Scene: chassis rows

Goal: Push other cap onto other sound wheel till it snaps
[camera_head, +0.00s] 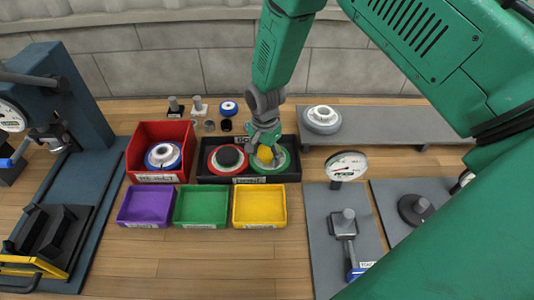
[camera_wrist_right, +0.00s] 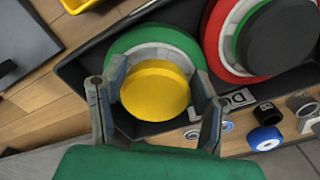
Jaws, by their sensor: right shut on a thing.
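The yellow cap (camera_wrist_right: 156,90) sits over the white hub of the green-rimmed wheel (camera_wrist_right: 135,40) in the black tray. My right gripper (camera_head: 265,148) points down over this wheel, its two fingers on opposite sides of the cap, shut on it. In the head view the yellow cap (camera_head: 265,154) partly shows between the fingers. Whether it is fully seated cannot be told. Beside it in the same tray, the red-rimmed wheel (camera_head: 214,162) carries a black cap (camera_head: 230,157). My left gripper is not in view.
A red bin (camera_head: 141,139) holding a blue-rimmed wheel (camera_head: 163,156) stands left of the black tray (camera_head: 226,180). Purple (camera_head: 146,206), green (camera_head: 201,206) and yellow (camera_head: 259,206) bins stand in front. Small parts lie behind. A grey shelf (camera_head: 380,127) and gauge fixtures are at right.

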